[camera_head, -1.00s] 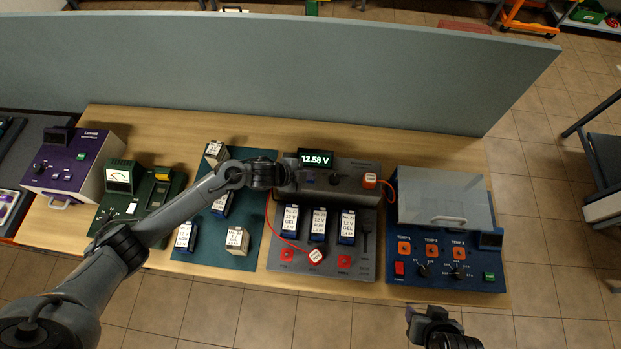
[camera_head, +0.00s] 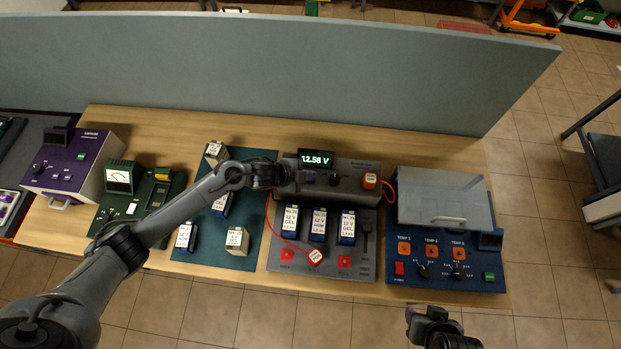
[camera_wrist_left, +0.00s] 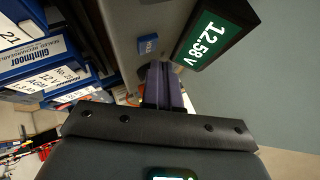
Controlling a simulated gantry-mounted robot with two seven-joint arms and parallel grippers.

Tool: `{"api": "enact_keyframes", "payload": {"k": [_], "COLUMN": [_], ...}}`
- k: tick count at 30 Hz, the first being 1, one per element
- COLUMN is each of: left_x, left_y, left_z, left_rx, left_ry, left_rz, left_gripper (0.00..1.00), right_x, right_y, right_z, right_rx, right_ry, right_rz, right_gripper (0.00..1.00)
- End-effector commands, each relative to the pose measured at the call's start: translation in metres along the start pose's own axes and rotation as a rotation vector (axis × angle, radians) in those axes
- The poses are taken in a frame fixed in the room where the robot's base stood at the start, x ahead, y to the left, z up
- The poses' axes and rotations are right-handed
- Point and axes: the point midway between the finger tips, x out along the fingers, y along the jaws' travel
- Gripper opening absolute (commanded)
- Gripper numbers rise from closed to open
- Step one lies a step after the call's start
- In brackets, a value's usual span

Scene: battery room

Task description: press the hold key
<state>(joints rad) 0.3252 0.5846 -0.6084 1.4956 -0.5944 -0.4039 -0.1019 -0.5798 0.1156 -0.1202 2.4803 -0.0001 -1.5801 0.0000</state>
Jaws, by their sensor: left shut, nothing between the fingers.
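The grey battery tester (camera_head: 350,186) stands on the bench, with a lit display (camera_head: 316,160) reading 12.58 V. In the left wrist view a small blue key (camera_wrist_left: 148,45) with unreadable lettering sits on the tester's grey face beside the display (camera_wrist_left: 211,40). My left gripper (camera_head: 287,174) is at the left end of the tester's upper panel. Its shut, empty fingers show in the left wrist view (camera_wrist_left: 160,72), pointing toward the panel close to the blue key; contact cannot be made out. My right gripper (camera_head: 424,314) is off the bench's front edge; its jaw state is unclear.
Several blue batteries (camera_head: 319,224) stand in the tester's lower tray. A red lead (camera_head: 283,239) runs to a red-and-white plug (camera_head: 316,257). A blue unit (camera_head: 447,270) stands at right.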

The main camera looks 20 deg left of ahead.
Motion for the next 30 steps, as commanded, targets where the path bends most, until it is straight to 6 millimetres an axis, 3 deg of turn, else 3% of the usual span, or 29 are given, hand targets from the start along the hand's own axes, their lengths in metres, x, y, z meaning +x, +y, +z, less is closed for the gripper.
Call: {"api": "enact_keyframes", "payload": {"k": [30], "left_x": [0.0063], "left_y": [0.0045], "left_z": [0.0044], "left_rx": [-0.001], "left_ry": [0.0], "left_rz": [0.0], "left_gripper": [0.0], "right_x": [0.005], "right_y": [0.0019], "right_z": [0.0023], "right_rx": [-0.008], "right_ry": [-0.002], "right_rz": [0.007], "right_gripper": [0.43]}}
